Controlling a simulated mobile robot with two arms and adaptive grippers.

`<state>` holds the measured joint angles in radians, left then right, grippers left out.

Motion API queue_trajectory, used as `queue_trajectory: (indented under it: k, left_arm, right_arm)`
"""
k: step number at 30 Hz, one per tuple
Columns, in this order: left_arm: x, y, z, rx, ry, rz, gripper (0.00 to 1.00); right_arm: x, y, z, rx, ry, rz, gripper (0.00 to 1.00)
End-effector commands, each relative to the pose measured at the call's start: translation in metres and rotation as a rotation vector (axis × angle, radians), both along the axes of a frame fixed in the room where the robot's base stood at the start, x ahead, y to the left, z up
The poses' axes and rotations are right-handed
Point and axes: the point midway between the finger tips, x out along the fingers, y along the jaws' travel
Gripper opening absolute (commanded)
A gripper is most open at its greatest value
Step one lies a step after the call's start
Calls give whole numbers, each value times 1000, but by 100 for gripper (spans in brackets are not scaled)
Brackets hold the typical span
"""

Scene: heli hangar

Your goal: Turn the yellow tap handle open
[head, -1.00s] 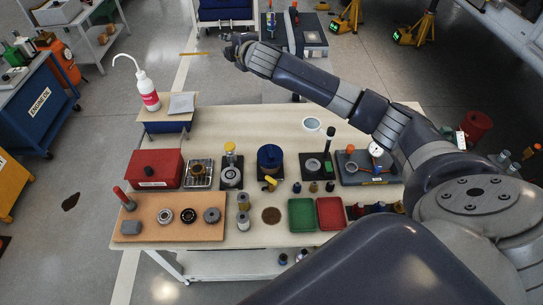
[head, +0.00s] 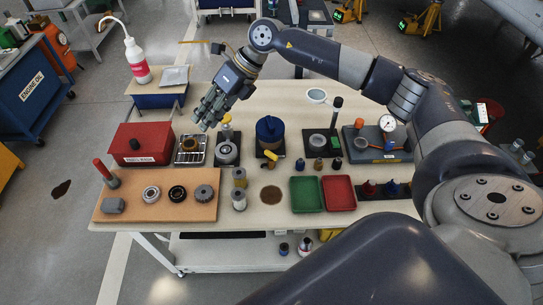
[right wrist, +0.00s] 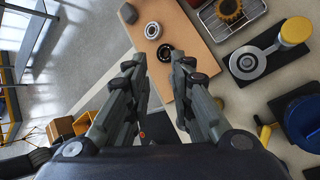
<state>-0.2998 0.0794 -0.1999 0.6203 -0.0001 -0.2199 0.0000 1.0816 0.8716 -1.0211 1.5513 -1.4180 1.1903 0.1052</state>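The yellow tap handle (head: 270,156) sticks out from the front low side of a blue round container (head: 270,131) on the workbench. In the right wrist view the tap handle (right wrist: 266,136) shows at lower right, beside the blue container (right wrist: 303,118). My right gripper (head: 208,112) is above the bench's back left part, left of the container and apart from the tap. In the right wrist view its fingers (right wrist: 160,66) are spread with nothing between them. My left gripper is not in view.
A silver fixture with a yellow knob (right wrist: 295,31) stands between gripper and container. A red box (head: 143,144) and a wooden board with rings (head: 127,206) are left. Green (head: 306,193) and red trays (head: 339,192) lie right of the tap. The bench's back middle is clear.

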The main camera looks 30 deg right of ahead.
Motion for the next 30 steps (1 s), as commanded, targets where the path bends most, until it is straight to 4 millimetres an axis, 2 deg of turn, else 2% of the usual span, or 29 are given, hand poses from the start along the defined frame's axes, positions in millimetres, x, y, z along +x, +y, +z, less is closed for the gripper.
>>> queue_trajectory:
  k: [1,4,6,9,12,17,30]
  left_arm:
    - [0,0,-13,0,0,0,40]
    - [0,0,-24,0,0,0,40]
    - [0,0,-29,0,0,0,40]
    - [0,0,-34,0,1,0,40]
    - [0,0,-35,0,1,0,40]
    - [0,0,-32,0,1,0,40]
    - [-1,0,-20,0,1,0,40]
  right_arm:
    - [-8,-22,-27,-111,38,1,22]
    - [-22,-68,-56,-326,117,-18,22]
    - [-30,-96,-68,-448,162,-41,22]
    - [-38,-126,-75,-573,208,-78,22]
    - [-43,-143,-78,-641,232,-99,22]
    - [-45,-148,-87,-663,244,-107,22]
    - [-45,-147,-165,-659,242,-103,22]
